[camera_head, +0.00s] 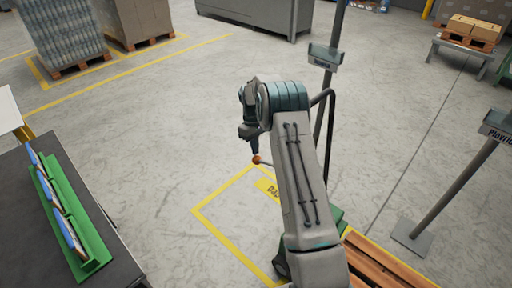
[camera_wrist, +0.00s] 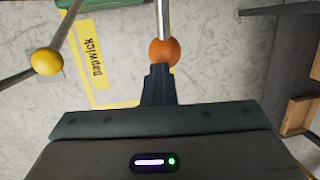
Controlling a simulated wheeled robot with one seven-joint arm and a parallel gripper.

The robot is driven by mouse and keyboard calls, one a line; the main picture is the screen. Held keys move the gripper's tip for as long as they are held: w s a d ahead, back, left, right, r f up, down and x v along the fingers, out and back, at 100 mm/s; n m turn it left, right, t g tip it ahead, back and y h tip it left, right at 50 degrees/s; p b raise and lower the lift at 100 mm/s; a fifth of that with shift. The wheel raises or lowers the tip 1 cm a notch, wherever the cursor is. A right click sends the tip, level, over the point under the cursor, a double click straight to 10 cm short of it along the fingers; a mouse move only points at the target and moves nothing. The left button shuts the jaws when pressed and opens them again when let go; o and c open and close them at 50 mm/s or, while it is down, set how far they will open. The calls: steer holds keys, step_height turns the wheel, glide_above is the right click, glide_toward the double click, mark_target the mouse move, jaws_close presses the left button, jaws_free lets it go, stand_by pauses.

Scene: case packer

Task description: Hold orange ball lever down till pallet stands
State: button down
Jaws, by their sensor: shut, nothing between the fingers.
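The orange ball (camera_wrist: 164,51) sits on the end of a grey lever rod (camera_wrist: 163,16) in the wrist view. It also shows as a small ball (camera_head: 256,159) just below my gripper (camera_head: 254,150) in the head view. In the wrist view my gripper (camera_wrist: 161,70) is shut and empty, and its fingertips overlap the ball's lower edge. They look to be at or on the ball; firm contact cannot be told. A wooden pallet (camera_head: 385,264) shows at the bottom right of the head view, partly hidden by my arm. Its tilt is unclear.
A yellow ball (camera_wrist: 46,61) on another rod stands left in the wrist view. Sign posts (camera_head: 457,185) stand to the right. A dark table (camera_head: 25,235) with a green rack (camera_head: 70,222) is at left. Open floor lies ahead.

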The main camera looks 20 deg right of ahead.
steer(key=shift+s+a+f, duration=0.15)
steer(key=shift+a+f, duration=0.1)
steer(key=shift+f, duration=0.15)
steer(key=w+p+v, duration=0.1)
steer(key=w+v, duration=0.1)
steer(key=v, duration=1.2)
steer(key=shift+w+p, duration=0.3)
steer(key=shift+w, duration=0.1)
steer(key=shift+f, duration=0.1)
